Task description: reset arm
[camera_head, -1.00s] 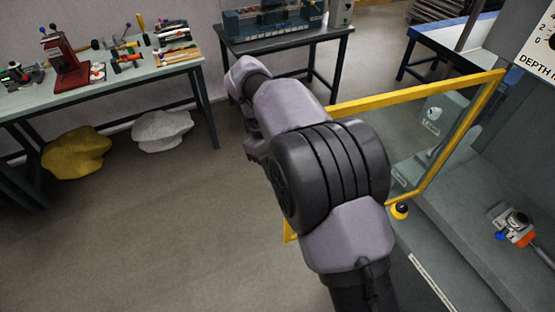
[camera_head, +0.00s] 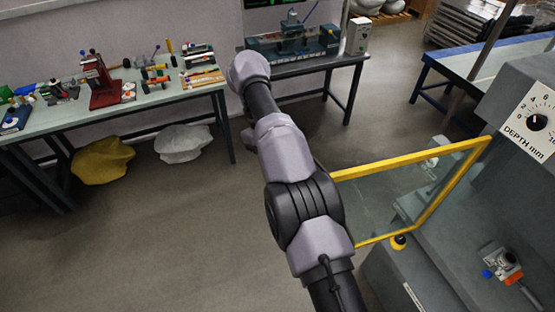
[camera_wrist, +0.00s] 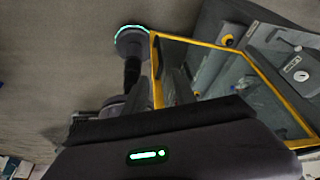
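My arm runs up the middle of the head view, from the bottom edge to a grey rounded joint near the far table. My gripper's fingers are hidden behind the arm in the head view. In the wrist view a dark body with green lights, which seems part of my wrist or gripper, fills the bottom.
A yellow-framed glass door (camera_head: 410,190) stands open right of my arm, by a grey machine with a depth dial (camera_head: 535,122). A tool-covered workbench (camera_head: 110,110) is at left, with yellow (camera_head: 103,165) and white (camera_head: 183,143) sacks beneath. Left-centre floor is clear.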

